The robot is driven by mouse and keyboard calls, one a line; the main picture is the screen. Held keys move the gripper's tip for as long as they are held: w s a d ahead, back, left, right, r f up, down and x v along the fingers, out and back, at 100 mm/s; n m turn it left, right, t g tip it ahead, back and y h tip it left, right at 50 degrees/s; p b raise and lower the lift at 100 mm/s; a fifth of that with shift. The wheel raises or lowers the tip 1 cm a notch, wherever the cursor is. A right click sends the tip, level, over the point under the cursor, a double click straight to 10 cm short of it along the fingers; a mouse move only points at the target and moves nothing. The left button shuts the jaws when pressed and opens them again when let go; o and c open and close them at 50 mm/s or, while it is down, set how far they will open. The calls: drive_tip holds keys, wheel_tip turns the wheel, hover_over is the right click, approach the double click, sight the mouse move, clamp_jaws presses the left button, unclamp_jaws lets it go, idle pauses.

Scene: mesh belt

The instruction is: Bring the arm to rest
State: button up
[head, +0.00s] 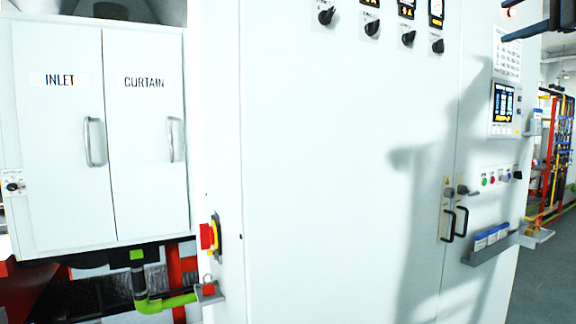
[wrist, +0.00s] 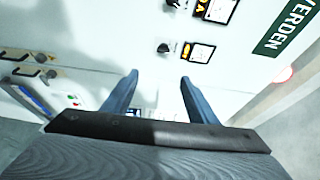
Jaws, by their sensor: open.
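My gripper (wrist: 157,77) shows in the wrist view with its two blue-grey fingers apart and nothing between them. It points toward the white control cabinet (head: 330,180). In the head view, dark parts of my arm reach in at the top right corner, in front of the cabinet's upper right. A shadow falls on the cabinet's right half. I cannot tell the exact gap between the fingertips and the cabinet face.
The cabinet carries dark knobs (head: 408,38), a small screen panel (head: 505,108), black door handles (head: 461,223) and a red emergency switch (head: 208,236). White INLET (head: 62,150) and CURTAIN (head: 147,200) doors stand at left. Grey floor (head: 548,270) is open at far right.

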drive_tip(key=w+a+f+n+g+y, duration=0.1)
drive_tip(key=w+a+f+n+g, duration=0.15)
drive_tip(key=a+f, duration=0.7)
drive_tip(key=w+a+f+n+g, duration=0.1)
drive_tip(key=w+a+f+g, duration=0.15)
drive_tip(key=f, duration=1.35)
drive_tip(key=w+a+f+n+g+y, duration=0.1)
drive_tip(key=w+a+f+g, duration=0.3)
drive_tip(key=f, duration=0.9)
drive_tip(key=s+a+f+n+g, duration=0.2)
drive_tip(key=s+a+f+n, duration=0.15)
drive_tip(key=a+f, duration=0.4)
drive_tip(key=s+a+f+n+g, duration=0.2)
drive_tip(key=s+a+f, duration=0.3)
drive_tip(key=f, duration=0.6)
drive_tip(key=s+a+f+n+g+h, duration=0.1)
drive_tip(key=s+a+f+n, duration=0.3)
drive_tip(key=s+f, duration=0.3)
drive_tip(key=s+a+f+n+g+h, duration=0.1)
drive_tip(key=s+a+f+n+g, duration=0.1)
drive_tip(key=s+a+f+n, duration=0.2)
drive_tip(key=s+f, duration=0.3)
drive_tip(key=s, duration=0.2)
drive_tip(key=shift+a+f+b, duration=0.2)
drive_tip(key=shift+a+b, duration=0.15)
drive_tip(key=shift+a, duration=0.05)
